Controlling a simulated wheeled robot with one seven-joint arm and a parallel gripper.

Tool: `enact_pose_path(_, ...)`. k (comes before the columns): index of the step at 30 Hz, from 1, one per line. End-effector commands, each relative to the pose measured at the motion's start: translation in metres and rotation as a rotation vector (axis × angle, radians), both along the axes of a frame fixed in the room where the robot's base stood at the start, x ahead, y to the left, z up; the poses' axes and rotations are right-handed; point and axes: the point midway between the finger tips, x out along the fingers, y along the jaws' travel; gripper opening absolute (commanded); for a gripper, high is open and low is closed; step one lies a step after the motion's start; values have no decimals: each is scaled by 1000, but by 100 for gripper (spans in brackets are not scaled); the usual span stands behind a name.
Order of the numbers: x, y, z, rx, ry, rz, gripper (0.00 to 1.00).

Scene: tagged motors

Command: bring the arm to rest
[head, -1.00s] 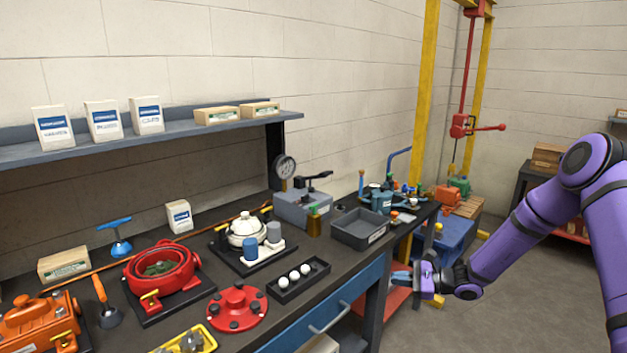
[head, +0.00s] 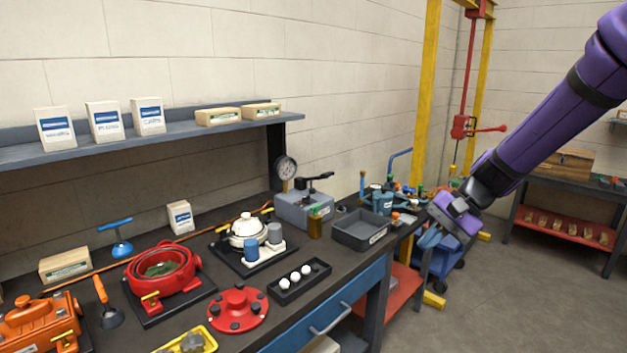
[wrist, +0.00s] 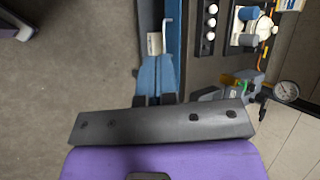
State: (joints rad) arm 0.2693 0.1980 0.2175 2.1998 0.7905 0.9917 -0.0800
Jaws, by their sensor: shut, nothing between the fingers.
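My purple arm reaches in from the upper right in the head view. My gripper (head: 430,238) hangs at its lower end, just off the right end of the workbench (head: 345,283), in front of the blue cart. Its blue fingers are together and hold nothing. In the wrist view the blue fingers (wrist: 156,76) lie side by side, pointing up the picture along the bench's blue front edge. I see no contact with the bench.
A grey tray (head: 362,230) stands at the bench's right end, near my gripper. A red pot (head: 162,271), a red flanged cover (head: 238,309) and a black holder of white balls (head: 299,281) lie further left. Clear floor (head: 500,295) lies to the right.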

Motion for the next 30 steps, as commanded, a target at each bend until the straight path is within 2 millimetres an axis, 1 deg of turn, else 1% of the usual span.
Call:
enact_pose_path(1,-11,0,12,-38,-31,24,0)
enact_pose_path(3,-26,-3,24,-90,-68,56,0)
enact_pose_path(9,-68,-12,56,-236,-174,134,0)
enact_pose_path(15,-112,-25,83,-378,-283,203,0)
enact_pose_path(24,-176,-48,113,-574,-454,275,0)
enact_pose_path(30,-214,-65,125,-688,-560,307,0)
